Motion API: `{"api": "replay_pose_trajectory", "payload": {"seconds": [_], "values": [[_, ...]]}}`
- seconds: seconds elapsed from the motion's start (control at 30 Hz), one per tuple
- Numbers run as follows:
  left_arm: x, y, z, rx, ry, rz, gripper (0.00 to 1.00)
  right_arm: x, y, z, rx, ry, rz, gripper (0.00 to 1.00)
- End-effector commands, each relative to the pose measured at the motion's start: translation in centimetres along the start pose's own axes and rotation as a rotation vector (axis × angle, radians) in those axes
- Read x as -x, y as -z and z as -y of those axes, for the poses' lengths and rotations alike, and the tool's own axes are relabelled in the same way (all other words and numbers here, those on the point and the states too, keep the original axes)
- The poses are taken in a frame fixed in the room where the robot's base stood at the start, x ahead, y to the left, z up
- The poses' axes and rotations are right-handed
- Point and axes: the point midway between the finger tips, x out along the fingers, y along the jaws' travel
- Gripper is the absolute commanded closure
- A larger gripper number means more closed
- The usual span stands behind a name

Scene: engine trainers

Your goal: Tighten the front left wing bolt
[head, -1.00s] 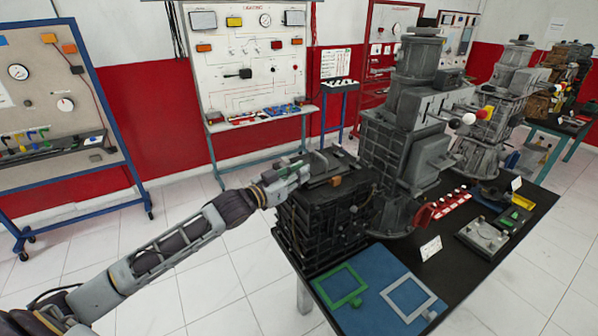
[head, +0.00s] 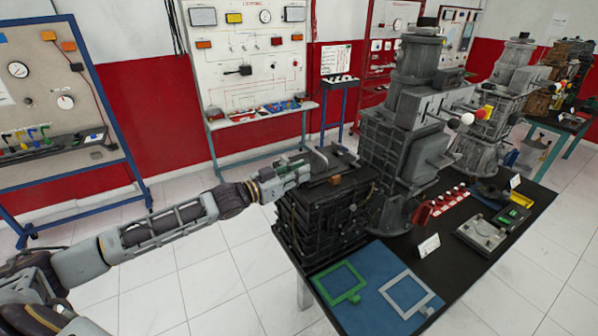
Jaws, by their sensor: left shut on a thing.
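My left gripper (head: 303,170) reaches in from the left to the top left edge of the dark engine block (head: 318,223). It is shut at the near left corner of the block's top. The wing bolt is too small and too covered by the gripper's fingers to make out. A grey cover plate (head: 331,165) lies on the block's top, with a small orange-brown part (head: 335,180) on its near side. My right gripper is not in the head view.
A tall grey engine trainer (head: 403,140) stands right behind the block on the black table (head: 455,262). A blue mat (head: 375,292) with a green frame (head: 341,283) and a grey frame (head: 407,294) lies in front. A red rack (head: 440,205) and grey fixture (head: 481,235) are to the right.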

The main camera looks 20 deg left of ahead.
Motion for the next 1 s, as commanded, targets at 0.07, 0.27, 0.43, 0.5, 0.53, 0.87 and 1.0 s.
{"api": "replay_pose_trajectory", "payload": {"seconds": [0.07,0.27,0.43,0.5,0.53,0.87,1.0], "values": [[0.02,-0.11,0.08,-0.002,-0.009,0.005,1.00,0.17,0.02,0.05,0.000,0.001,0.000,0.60],[0.00,-0.07,0.05,-0.001,-0.037,0.004,1.00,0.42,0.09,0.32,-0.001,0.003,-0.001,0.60],[0.00,-0.07,0.08,0.000,-0.058,0.004,1.00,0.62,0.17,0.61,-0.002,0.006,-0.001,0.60],[0.00,-0.07,0.11,-0.001,-0.065,0.004,1.00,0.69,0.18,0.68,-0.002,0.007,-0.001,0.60],[0.00,-0.05,0.11,-0.001,-0.068,0.003,1.00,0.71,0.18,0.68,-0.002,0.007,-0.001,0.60],[0.00,-0.13,0.02,0.001,-0.091,0.003,1.00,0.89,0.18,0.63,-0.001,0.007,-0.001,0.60],[0.00,-0.13,0.04,0.000,-0.093,0.003,1.00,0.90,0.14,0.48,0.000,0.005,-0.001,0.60]]}}
